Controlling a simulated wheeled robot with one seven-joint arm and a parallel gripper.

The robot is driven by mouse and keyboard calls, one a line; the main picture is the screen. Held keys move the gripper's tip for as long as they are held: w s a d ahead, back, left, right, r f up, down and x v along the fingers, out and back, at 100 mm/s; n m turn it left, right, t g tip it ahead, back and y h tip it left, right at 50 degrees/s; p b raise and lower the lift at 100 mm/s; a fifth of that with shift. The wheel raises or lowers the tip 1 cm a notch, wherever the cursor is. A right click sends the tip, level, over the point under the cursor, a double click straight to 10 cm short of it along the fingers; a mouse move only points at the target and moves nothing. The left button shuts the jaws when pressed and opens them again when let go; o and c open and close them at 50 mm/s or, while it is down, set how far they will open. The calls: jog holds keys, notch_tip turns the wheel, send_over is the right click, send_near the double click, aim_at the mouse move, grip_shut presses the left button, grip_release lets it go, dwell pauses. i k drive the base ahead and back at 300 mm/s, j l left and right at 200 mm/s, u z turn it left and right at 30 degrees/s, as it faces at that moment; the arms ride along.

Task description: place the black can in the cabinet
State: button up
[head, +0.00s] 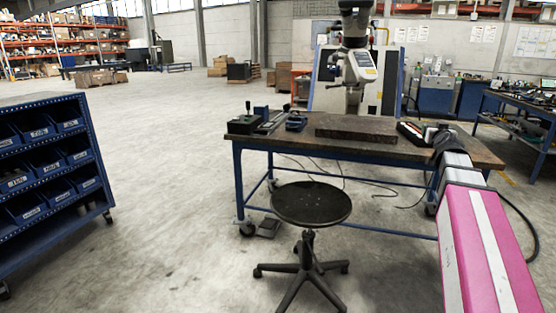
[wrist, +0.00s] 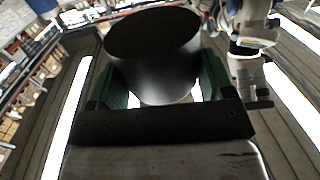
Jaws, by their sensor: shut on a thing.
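The black can (wrist: 155,62) fills the middle of the wrist view, with its dark round end facing the camera. My gripper (wrist: 160,85) is shut on it, with a green finger pressed to each side. In the head view my arm reaches in from the lower right over the right end of the workbench, and I cannot make out the can or the fingers there. A blue cabinet (head: 52,178) with open shelves of blue bins stands at the left on castors. I cannot tell whether it is the cabinet of the task.
A workbench (head: 300,141) carries a dark slab (head: 356,127) and several tools. A round black stool (head: 311,204) is in front. Open floor lies between the stool and the blue cabinet. Another table (head: 520,117) is at the right.

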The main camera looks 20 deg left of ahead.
aim_at(49, 234)
jog(key=j+u, duration=0.1)
jog(key=j, duration=0.45)
jog(key=j+u, duration=0.15)
jog(key=j, duration=0.45)
jog(key=i+j+u, duration=0.1)
jog(key=j, duration=0.45)
jog(key=i+j+u, duration=0.15)
jog(key=j, duration=0.4)
jog(key=j+u, duration=0.1)
jog(key=j, duration=0.5)
jog(key=i+j+u, duration=0.15)
jog(key=j, duration=0.35)
jog(key=i+j+u, duration=0.1)
jog(key=j, duration=0.45)
jog(key=i+j+u, duration=0.15)
jog(key=j, duration=0.35)
jog(key=i+j, duration=0.1)
jog(key=j, duration=0.35)
jog(key=j+u, duration=0.1)
jog(key=j, duration=0.4)
jog(key=i+j, duration=0.15)
jog(key=j, duration=0.3)
jog(key=i+j+u, duration=0.1)
jog(key=j, duration=0.4)
